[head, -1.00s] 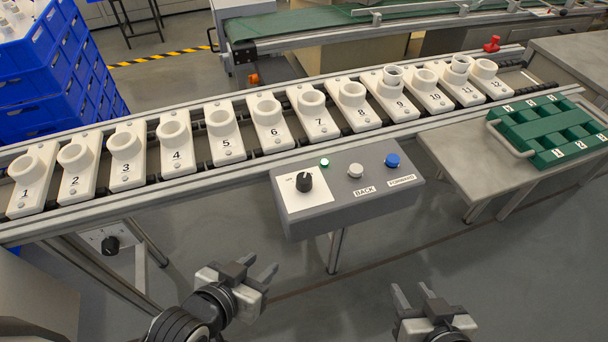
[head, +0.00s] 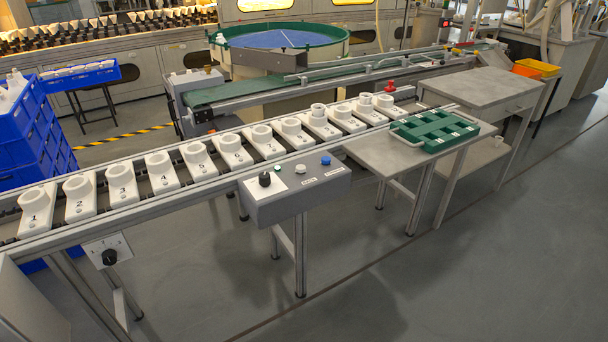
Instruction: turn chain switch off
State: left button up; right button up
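A grey control box (head: 298,197) is fixed at the front of the chain conveyor. On its left is a black rotary knob (head: 264,179) on a white plate, with a small green lamp (head: 281,170) beside it. A grey button (head: 300,169) and a blue button (head: 326,160) are to the right. A second black knob (head: 109,257) sits on a white panel (head: 96,246) below the conveyor at left. The knob labels are too small to read here, so I cannot tell which is the chain switch. Neither gripper is in view.
The chain conveyor (head: 90,228) carries numbered white holders, several with rings. A green tray (head: 434,132) rests on a grey side table (head: 372,158) at right. Blue crates (head: 30,140) stand at left. Conveyor legs reach the floor below. The floor in front (head: 400,290) is clear.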

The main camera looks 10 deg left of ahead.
aim_at(264, 177)
jog(key=z, duration=1.05)
jog(key=i, duration=1.2)
jog(key=u, duration=0.95)
